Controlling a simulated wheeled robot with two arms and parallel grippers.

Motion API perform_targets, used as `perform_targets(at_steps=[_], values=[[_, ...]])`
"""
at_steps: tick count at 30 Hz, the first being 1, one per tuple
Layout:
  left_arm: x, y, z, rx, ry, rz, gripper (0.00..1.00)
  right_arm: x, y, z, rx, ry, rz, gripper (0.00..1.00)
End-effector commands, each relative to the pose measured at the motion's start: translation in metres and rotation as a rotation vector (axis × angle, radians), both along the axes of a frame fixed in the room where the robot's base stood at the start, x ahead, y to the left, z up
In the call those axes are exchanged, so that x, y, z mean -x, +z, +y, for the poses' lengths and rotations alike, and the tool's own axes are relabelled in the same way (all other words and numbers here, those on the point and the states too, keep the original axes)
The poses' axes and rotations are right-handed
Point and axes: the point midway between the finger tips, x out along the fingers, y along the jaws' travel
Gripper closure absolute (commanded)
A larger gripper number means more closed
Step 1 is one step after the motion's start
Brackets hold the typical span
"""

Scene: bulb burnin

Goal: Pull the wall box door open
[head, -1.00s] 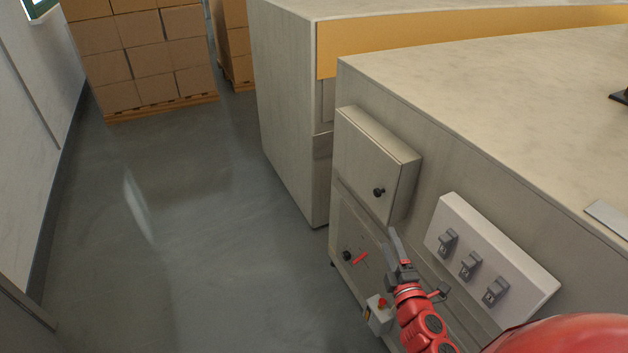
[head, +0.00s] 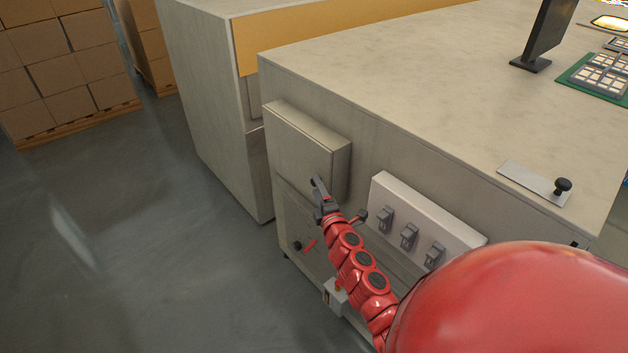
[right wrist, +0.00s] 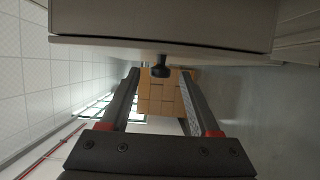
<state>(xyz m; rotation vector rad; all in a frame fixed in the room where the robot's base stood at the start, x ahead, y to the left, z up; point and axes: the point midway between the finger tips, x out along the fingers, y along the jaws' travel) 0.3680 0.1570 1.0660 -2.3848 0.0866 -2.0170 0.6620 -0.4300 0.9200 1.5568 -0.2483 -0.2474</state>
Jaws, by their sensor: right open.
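The wall box (head: 335,160) is a grey box on the side of the counter, and its door (head: 290,140) looks shut. My right gripper (head: 317,184) is at the door's lower right part and hides the knob in the head view. In the right wrist view the black knob (right wrist: 161,66) shows at the door's edge (right wrist: 160,45), centred between the tips of my open right gripper (right wrist: 160,78). The fingers are apart from the knob on both sides. My left gripper is not in view.
A white panel with several grey switches (head: 409,236) is right of the wall box. Below are a lower panel with a black knob (head: 297,246) and a small box with a button (head: 333,294). Open floor (head: 150,230) lies to the left; stacked cartons (head: 60,70) stand behind.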

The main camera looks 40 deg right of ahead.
Motion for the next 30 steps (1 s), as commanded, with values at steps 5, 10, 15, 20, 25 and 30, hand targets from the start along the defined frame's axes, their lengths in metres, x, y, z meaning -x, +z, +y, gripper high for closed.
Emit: perform_targets(at_steps=[5,10,15,20,25,30], values=[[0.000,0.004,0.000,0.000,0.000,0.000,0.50,-0.021,0.001,-0.008,-0.001,-0.004,0.000,0.37],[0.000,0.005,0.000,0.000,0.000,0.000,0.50,-0.030,0.000,-0.009,0.001,0.002,0.000,0.37],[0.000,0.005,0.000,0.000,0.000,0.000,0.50,-0.032,-0.001,-0.009,0.001,0.003,0.001,0.37],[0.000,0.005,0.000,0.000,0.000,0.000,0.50,-0.032,-0.001,-0.009,0.001,0.002,0.001,0.39],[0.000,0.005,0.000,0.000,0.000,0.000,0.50,-0.032,-0.001,-0.009,0.001,0.002,0.001,0.70],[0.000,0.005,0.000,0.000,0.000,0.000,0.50,-0.032,-0.001,-0.009,0.001,0.002,0.001,1.00]])
